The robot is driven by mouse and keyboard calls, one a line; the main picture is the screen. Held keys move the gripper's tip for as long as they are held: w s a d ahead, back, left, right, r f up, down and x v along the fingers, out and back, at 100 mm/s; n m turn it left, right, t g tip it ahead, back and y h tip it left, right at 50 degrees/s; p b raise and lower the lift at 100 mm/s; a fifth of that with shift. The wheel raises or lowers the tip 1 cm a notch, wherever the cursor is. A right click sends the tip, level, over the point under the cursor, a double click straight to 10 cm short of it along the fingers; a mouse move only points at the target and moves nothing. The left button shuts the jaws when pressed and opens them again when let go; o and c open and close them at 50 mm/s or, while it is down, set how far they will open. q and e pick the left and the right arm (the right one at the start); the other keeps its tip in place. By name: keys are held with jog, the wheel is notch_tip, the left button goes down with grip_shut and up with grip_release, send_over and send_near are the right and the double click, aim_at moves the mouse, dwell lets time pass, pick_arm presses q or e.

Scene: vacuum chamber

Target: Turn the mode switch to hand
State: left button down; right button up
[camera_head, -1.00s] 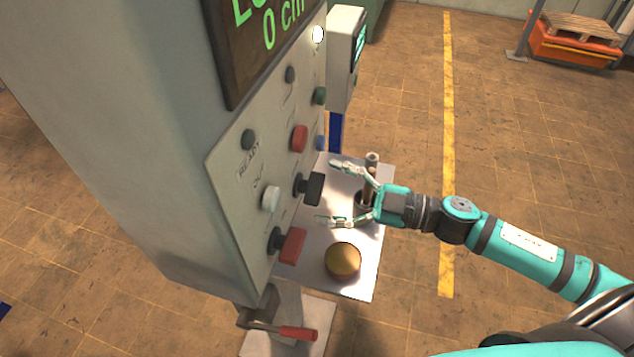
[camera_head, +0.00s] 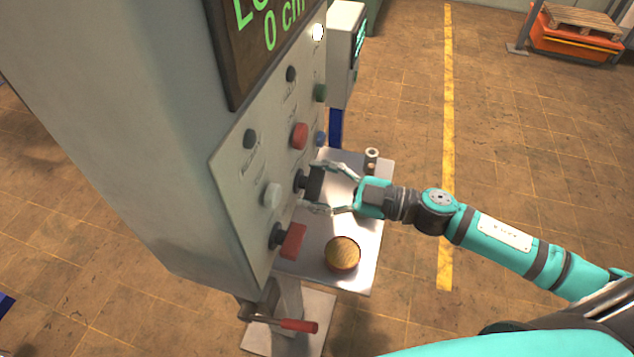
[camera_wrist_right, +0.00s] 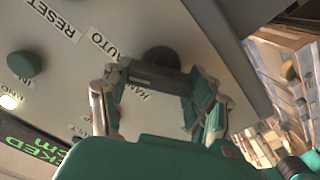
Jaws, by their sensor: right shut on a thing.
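The mode switch (camera_head: 315,182) is a black bar handle on a round black base on the sloping grey panel. In the right wrist view the switch handle (camera_wrist_right: 158,79) lies across between my fingers, with the AUTO label on its left and the HAND label, partly covered, below it. I cannot tell which label it points to. My right gripper (camera_head: 322,185) reaches in from the right and is shut on the handle, one finger at each end. It also shows in the right wrist view (camera_wrist_right: 155,86). My left gripper is not in view.
A metal shelf (camera_head: 358,272) below carries a round yellow-topped knob (camera_head: 343,252). A red-handled lever (camera_head: 298,325) sticks out lower down.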

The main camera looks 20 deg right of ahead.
jog(key=shift+n, duration=0.4)
jog(key=shift+c, duration=0.3)
jog(key=n+b, duration=0.1)
jog(key=n, duration=0.3)
jog(key=shift+s+f+n, duration=0.1)
jog(key=shift+f+n, duration=0.05)
jog(key=shift+n, duration=0.25)
jog(key=n+b, duration=0.3)
jog(key=n, duration=0.3)
jog(key=shift+n, duration=0.3)
jog(key=o, duration=1.2)
jog(key=shift+s, duration=0.1)
jog(key=v, duration=1.2)
